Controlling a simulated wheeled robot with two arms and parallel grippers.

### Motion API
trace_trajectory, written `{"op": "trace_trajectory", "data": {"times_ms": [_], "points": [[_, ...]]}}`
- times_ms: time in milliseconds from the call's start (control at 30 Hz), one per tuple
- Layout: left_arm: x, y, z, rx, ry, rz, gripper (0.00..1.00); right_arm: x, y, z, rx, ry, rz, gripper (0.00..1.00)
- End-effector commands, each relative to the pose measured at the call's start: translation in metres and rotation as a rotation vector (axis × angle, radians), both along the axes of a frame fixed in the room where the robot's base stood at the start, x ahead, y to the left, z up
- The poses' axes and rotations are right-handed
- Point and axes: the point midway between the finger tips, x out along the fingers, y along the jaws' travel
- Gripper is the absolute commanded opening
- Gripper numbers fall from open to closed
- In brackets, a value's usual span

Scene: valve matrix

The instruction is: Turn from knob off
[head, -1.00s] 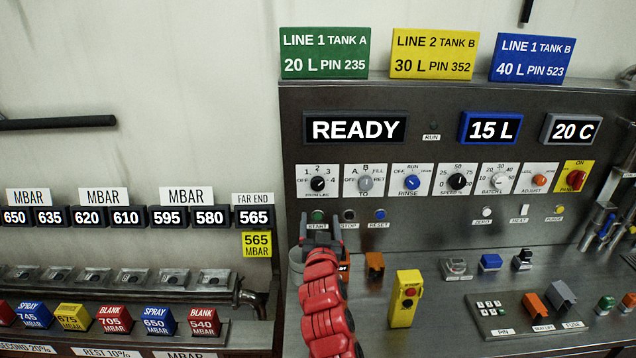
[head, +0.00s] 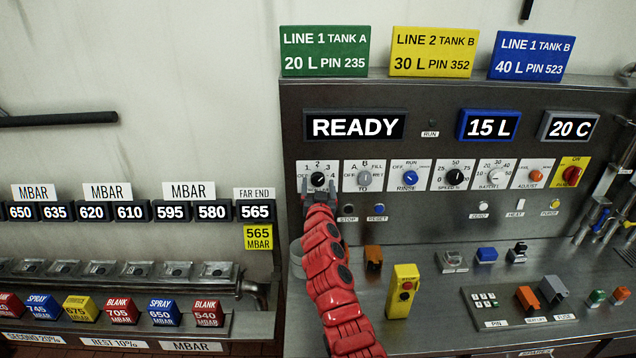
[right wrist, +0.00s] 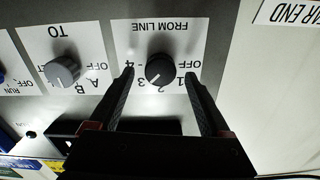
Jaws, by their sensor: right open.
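The FROM LINE knob (head: 317,179) is a round black dial on a white plate at the left end of the panel's knob row. In the right wrist view the knob (right wrist: 159,69) appears upside down, with a pale mark pointing to the lower left, away from the OFF label at its right. My right gripper (head: 318,191) is open in front of the knob. In the right wrist view its two fingers (right wrist: 160,75) stand on either side of the knob, with gaps visible. My left gripper is not in view.
The grey TO knob (head: 364,179) is beside it, then the blue RINSE knob (head: 410,177). Stop (head: 348,209) and reset buttons sit below. A yellow pendant (head: 402,292) and an orange block (head: 373,258) stand on the bench. The READY display (head: 356,126) is above.

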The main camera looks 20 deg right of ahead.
Motion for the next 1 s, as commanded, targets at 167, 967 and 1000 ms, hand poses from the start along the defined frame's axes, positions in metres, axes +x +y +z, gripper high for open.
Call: {"op": "trace_trajectory", "data": {"times_ms": [167,967,1000], "points": [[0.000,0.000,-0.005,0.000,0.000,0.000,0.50,0.013,-0.003,0.000,0.002,-0.002,0.003,0.81],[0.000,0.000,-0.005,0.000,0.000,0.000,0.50,0.018,-0.004,-0.001,0.001,0.000,0.002,0.13],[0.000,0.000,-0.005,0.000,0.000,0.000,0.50,0.018,-0.004,-0.001,0.001,0.000,0.002,0.06]]}}
